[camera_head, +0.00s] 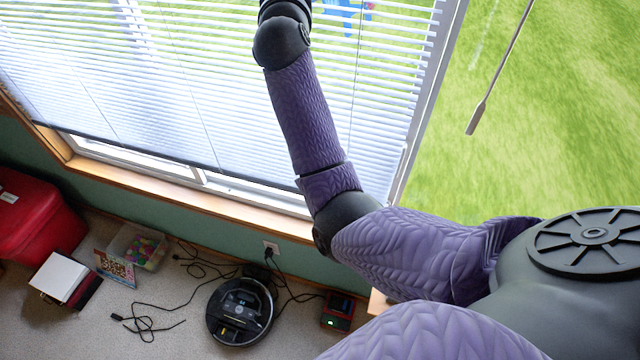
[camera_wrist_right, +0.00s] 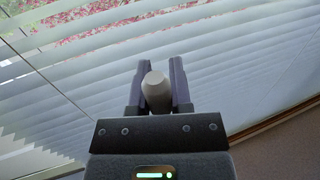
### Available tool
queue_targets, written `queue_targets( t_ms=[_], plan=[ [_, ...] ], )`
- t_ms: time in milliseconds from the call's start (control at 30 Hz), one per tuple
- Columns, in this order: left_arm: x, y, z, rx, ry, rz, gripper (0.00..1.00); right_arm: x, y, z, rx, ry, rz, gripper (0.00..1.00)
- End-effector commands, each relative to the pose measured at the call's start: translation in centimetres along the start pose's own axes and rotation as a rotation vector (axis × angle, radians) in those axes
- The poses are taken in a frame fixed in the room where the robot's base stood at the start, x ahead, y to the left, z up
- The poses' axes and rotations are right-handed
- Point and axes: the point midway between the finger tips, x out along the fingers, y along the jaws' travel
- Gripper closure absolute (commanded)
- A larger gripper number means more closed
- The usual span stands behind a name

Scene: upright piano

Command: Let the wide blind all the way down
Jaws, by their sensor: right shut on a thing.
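The wide blind (camera_head: 180,90) has white slats and covers most of the window in the head view. Its dark bottom rail (camera_head: 150,150) hangs a little above the wooden sill, with a strip of window frame showing below. My right arm reaches up across the blind, and its gripper is beyond the top of the head view. In the right wrist view my right gripper (camera_wrist_right: 160,72) is shut on a pale, rounded pull knob (camera_wrist_right: 155,92), in front of the blind's slats (camera_wrist_right: 235,70). My left gripper is in neither view.
A thin wand with a grey end (camera_head: 477,118) hangs at the right before the grass. On the floor are a red bin (camera_head: 35,225), a clear box (camera_head: 138,245), a robot vacuum (camera_head: 240,310), cables and a small dark red device (camera_head: 338,312).

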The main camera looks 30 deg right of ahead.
Motion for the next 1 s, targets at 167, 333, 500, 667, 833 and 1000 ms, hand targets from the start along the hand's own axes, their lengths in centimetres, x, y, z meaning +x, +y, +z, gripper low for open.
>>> queue_targets(
  t_ms=[167, 333, 500, 667, 833, 1000],
  plan=[
    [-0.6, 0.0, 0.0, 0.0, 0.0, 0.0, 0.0, 0.0, -0.1, -0.5, 0.0, -0.003, -0.003, 1.0],
    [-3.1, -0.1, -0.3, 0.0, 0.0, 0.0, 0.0, 0.0, -0.1, -3.3, 0.001, -0.004, -0.003, 1.0],
    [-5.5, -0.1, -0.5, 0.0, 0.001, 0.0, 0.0, 0.0, -0.1, -6.1, 0.001, -0.003, -0.003, 1.0],
    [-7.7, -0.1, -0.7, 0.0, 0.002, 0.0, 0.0, 0.0, -0.1, -8.7, 0.001, -0.002, -0.003, 1.0],
    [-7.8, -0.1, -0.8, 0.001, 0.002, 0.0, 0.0, 0.0, -0.1, -8.9, 0.0, -0.002, -0.003, 1.0],
    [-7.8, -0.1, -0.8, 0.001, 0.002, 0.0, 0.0, 0.0, -0.1, -8.8, 0.0, -0.003, -0.002, 1.0]
  ],
)
